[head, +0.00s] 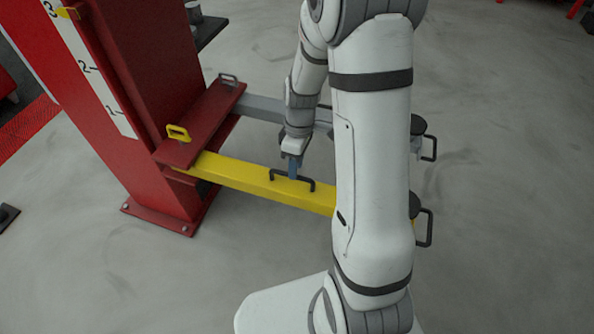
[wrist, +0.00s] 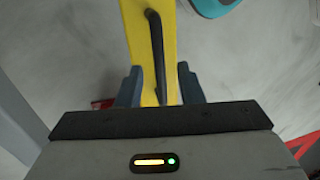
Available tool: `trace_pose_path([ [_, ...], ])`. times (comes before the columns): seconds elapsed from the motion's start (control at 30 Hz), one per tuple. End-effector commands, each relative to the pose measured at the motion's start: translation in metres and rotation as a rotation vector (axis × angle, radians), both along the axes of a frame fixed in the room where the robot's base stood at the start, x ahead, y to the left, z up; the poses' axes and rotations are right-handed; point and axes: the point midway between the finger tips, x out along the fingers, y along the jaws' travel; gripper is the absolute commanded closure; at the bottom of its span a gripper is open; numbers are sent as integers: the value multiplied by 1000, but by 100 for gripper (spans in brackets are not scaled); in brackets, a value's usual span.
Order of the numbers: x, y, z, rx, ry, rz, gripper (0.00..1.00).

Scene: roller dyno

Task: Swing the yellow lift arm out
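The yellow lift arm (head: 240,177) runs from the red post's bracket toward the right, and its far part is hidden behind my own arm. A black bar handle (head: 312,184) stands on its top. My gripper (head: 293,167) points down at this handle. In the wrist view the yellow arm (wrist: 136,22) runs up the picture, and the black handle (wrist: 157,50) passes between the two blue fingers of my gripper (wrist: 160,86). The fingers are apart, with gaps on both sides of the handle.
The red post (head: 150,100) with a white number scale stands at left. Its red bracket (head: 205,120) carries a small yellow handle (head: 178,133). A grey lift arm (head: 262,107) lies behind the yellow one. The floor in front of the yellow arm is clear apart from my base.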

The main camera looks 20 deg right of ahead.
Motion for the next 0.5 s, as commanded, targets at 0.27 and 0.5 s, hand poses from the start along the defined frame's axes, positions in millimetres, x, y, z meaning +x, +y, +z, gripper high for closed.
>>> trace_pose_path([
  [0.27, -3, 2, -19, 0, -1, -1, 66],
  [0.5, -3, 2, -19, 0, -1, -2, 68],
])
